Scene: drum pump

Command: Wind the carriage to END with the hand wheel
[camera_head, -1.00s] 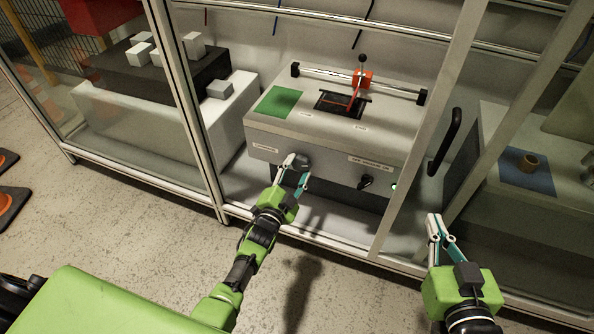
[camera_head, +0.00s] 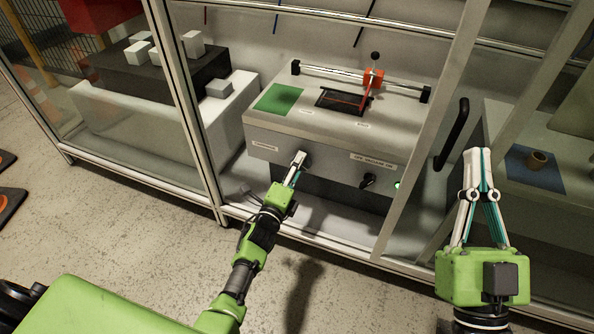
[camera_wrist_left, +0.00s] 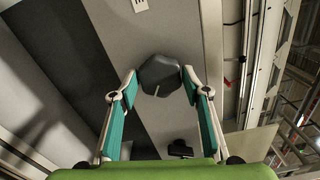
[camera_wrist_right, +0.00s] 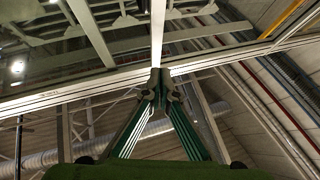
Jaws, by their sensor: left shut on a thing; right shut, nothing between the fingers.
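The orange-red carriage (camera_head: 373,78) sits on a silver rail (camera_head: 330,75) on the grey machine, toward the rail's right end but apart from the black end block (camera_head: 425,95). It carries a black ball-topped post, and a red arm reaches down over the black-framed opening. My left gripper (camera_head: 299,161) is shut on the dark hand wheel (camera_head: 306,162) on the machine's front. In the left wrist view the faceted wheel (camera_wrist_left: 160,74) lies between both fingertips. My right gripper (camera_head: 478,153) is shut and empty, raised to the right of the machine.
A black switch (camera_head: 367,181) and a small green light sit right of the wheel. A green pad (camera_head: 278,99) lies on the machine top. Enclosure posts (camera_head: 420,140) and a black door handle (camera_head: 452,134) stand at the right. Pale blocks on a dark box (camera_head: 160,75) are at left.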

